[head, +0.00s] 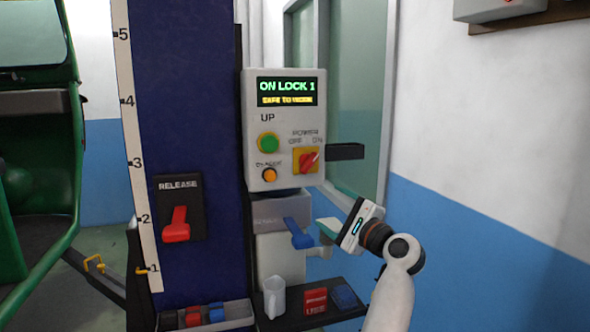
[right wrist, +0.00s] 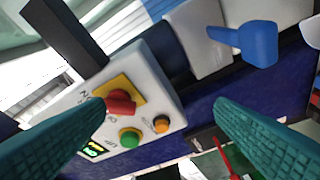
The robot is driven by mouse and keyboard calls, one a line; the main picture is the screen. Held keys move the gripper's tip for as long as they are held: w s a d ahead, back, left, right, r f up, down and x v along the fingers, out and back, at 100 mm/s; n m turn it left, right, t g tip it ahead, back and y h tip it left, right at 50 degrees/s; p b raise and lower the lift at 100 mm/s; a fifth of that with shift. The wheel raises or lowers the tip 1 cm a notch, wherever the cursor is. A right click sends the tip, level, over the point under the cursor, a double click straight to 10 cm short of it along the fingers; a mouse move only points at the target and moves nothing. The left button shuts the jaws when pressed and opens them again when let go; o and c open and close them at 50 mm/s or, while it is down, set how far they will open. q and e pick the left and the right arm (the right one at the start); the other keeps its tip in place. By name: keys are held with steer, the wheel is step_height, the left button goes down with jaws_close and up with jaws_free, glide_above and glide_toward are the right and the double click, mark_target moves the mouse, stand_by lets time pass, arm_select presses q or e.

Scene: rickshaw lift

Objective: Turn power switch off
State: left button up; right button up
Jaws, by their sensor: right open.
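The power switch (head: 306,161) is a red rotary knob on a yellow plate, on the grey control box (head: 255,130). Its handle tilts to the upper right, toward the ON label. The right wrist view also shows the red knob (right wrist: 120,102) on its yellow plate, upside down, near the left finger's tip. My right gripper (head: 325,231) is open and empty, below and slightly right of the control box. Its teal fingers (right wrist: 160,105) are spread wide in the wrist view, with the switch beyond them. My left gripper is not in view.
The box has a green button (head: 268,142), an orange button (head: 269,175) and a display (head: 288,92) reading "ON LOCK 1". A dark bar (head: 346,151) juts from its right side. A blue handle (head: 299,234) sits below, close to my right gripper.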

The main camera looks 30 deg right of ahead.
steer(key=m+t, duration=0.2)
glide_toward(312, 166)
steer(key=s, duration=0.2)
steer(key=p+x, duration=0.2)
steer(key=x, duration=0.8)
steer(key=shift+w+d, duration=0.1)
steer(key=shift+w, duration=0.25)
steer(key=shift+w+r, duration=0.1)
steer(key=shift+w, duration=0.6)
steer(key=shift+c, duration=0.6)
steer(key=shift+n+p, duration=0.3)
steer(key=c, duration=0.9)
